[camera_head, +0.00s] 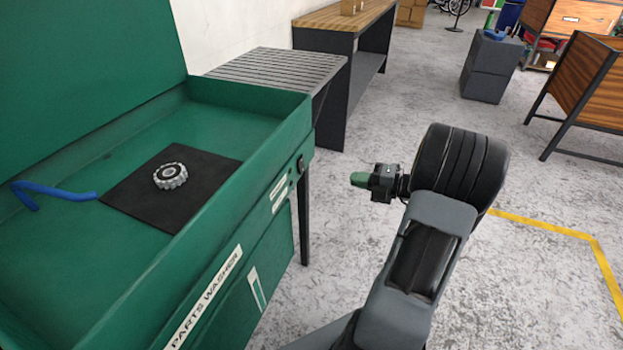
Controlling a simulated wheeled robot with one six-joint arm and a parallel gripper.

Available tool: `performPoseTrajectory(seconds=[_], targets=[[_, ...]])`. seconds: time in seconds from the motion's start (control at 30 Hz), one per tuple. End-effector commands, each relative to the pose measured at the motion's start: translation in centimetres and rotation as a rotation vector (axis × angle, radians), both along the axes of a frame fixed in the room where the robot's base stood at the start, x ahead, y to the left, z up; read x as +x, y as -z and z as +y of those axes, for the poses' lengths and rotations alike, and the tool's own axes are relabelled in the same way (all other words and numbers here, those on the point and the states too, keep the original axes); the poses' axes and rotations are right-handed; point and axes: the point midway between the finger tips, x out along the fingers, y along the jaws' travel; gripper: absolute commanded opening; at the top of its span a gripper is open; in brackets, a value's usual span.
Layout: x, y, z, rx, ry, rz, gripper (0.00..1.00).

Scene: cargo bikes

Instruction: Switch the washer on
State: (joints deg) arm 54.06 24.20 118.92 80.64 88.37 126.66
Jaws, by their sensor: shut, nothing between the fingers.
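The green parts washer (205,237) fills the left side of the head view, with "PARTS WASHER" lettered on its front. A small dark switch (300,163) sits on its front near the right end, above white labels; its position is too small to tell. My gripper (356,179) is shut and empty, with green fingertips pointing left toward the washer. It is in the air to the right of the switch, apart from it.
A metal gear (171,176) lies on a black mat (126,190) in the basin, beside a blue spout (60,192). A slatted rack (280,67) and workbench (345,20) stand behind. Grey boxes (491,68) stand farther right. The floor around my arm is clear.

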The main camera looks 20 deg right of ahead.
Motion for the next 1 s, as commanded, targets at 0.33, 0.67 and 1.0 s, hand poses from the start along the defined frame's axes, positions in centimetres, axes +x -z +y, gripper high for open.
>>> performPoseTrajectory(seconds=[0.33, 0.67, 1.0], targets=[[0.1, 0.0, 0.1, -0.001, -0.001, 0.001, 0.00], [3.3, 0.8, 3.2, -0.002, -0.006, 0.000, 0.00], [7.8, 1.6, 7.3, -0.003, -0.005, 0.000, 0.00]])
